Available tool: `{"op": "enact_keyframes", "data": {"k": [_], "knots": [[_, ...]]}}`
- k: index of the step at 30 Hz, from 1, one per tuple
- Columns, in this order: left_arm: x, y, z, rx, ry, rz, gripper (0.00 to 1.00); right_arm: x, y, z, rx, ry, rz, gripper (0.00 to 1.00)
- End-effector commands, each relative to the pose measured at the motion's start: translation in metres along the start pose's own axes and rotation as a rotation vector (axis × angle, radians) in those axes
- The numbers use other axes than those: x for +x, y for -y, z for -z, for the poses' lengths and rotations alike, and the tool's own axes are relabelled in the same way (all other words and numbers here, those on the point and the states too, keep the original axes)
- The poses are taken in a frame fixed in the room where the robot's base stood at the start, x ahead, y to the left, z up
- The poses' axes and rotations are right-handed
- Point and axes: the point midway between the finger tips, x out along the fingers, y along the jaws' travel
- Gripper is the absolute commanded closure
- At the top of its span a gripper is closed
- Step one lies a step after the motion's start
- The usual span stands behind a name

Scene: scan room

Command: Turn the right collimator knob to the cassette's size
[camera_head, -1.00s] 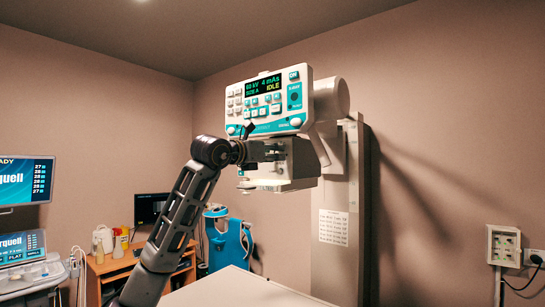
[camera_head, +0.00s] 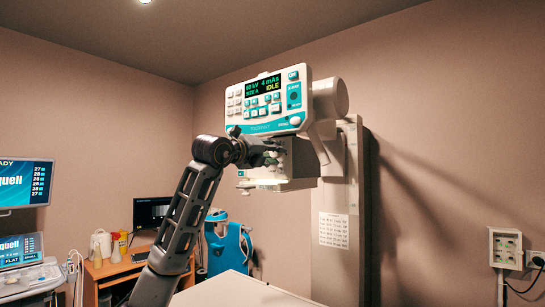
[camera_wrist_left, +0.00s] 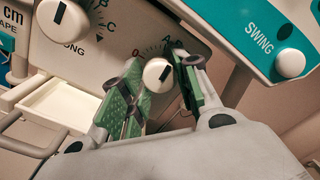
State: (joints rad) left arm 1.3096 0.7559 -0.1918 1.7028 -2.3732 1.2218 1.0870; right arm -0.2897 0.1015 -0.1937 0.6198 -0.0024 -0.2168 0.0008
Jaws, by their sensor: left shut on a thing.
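The collimator (camera_head: 298,160) hangs below the control head, its front partly hidden by my left gripper (camera_head: 272,157). In the left wrist view, the right collimator knob (camera_wrist_left: 157,75) is round and white with a dark pointer line tilted up and right, toward the A mark. The fingers of my left gripper (camera_wrist_left: 160,88) are on both sides of this knob, shut on it. The left knob (camera_wrist_left: 64,20), labelled LONG, stands apart from the fingers, beside marks B and C. The cassette cannot be made out. My right gripper is out of view.
The control panel (camera_head: 268,102) above the collimator shows 60 kV, 4 mAs, IDLE and what looks like size A. A SWING button (camera_wrist_left: 291,62) is close to the gripper's right. The column (camera_head: 338,200) stands behind; a pale table top (camera_head: 235,290) is below.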

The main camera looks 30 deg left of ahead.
Motion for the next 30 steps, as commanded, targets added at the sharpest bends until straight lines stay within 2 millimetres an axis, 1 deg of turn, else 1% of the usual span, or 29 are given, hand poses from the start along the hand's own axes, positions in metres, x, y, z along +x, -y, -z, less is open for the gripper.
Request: {"op": "enact_keyframes", "data": {"k": [6,12,21,28,29,30], "knots": [[0.0,0.0,0.0,-0.134,0.006,-0.002,0.92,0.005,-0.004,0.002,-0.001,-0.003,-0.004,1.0],[0.0,0.0,0.0,-0.205,0.009,-0.003,0.92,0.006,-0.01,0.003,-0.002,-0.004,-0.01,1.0],[0.0,0.0,0.0,-0.234,0.011,-0.004,0.92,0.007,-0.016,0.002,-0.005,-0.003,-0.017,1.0],[0.0,0.0,0.0,-0.233,0.011,-0.004,0.93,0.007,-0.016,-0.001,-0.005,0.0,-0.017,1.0],[0.0,0.0,0.0,-0.233,0.011,-0.004,0.66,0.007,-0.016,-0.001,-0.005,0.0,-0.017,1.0],[0.0,0.0,0.0,-0.233,0.011,-0.004,0.61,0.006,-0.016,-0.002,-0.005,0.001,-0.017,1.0]]}}
